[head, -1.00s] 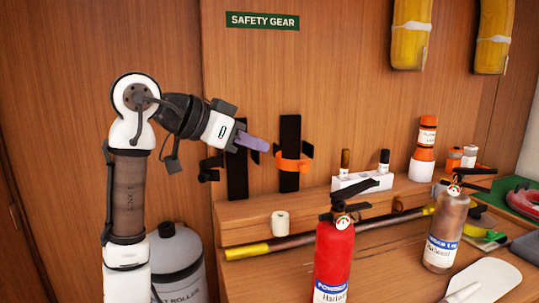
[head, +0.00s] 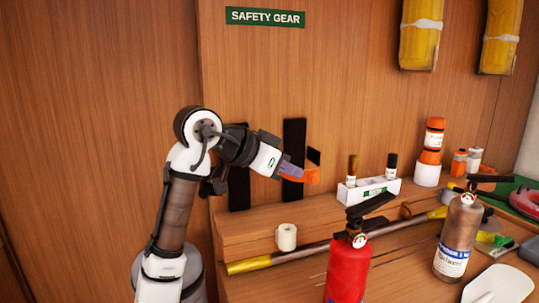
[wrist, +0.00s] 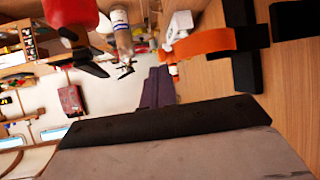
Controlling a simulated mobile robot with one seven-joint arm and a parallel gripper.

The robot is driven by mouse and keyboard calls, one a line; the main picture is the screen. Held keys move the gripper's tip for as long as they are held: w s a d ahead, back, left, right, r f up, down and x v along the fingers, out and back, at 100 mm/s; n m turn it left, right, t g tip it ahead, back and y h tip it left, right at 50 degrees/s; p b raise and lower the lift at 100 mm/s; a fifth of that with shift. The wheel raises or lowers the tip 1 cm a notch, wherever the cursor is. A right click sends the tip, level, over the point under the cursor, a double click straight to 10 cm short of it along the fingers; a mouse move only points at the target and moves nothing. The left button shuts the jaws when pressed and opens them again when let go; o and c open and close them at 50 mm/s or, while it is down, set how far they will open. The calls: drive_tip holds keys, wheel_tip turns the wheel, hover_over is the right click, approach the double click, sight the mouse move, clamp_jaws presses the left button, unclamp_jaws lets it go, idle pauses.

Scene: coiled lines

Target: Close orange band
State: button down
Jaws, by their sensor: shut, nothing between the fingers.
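The orange band (head: 313,177) is on the right-hand of two upright black wall brackets (head: 294,135). In the wrist view the orange band (wrist: 203,42) stands out from its black bracket (wrist: 243,70) as a flap, above and to the right of my fingers. My gripper (head: 291,169) has purple fingers, shut and empty, in front of the bracket and at the band's left side in the head view. My fingers also show in the wrist view (wrist: 158,88). I cannot tell whether they touch the band. My gripper hides part of it.
The left black bracket (head: 239,185) is partly behind my arm. A red extinguisher (head: 348,270) and a brown extinguisher (head: 459,240) stand on the bench. A white roll (head: 286,237) and a white holder with bottles (head: 368,190) stand on the ledge. A yellow-ended pole (head: 248,266) lies below.

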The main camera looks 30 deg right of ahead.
sight(311, 178)
drive_tip(key=shift+p+x, duration=0.35)
drive_tip(key=shift+x, duration=1.45)
drive_tip(key=shift+w+d, duration=0.1)
drive_tip(key=shift+d, duration=0.05)
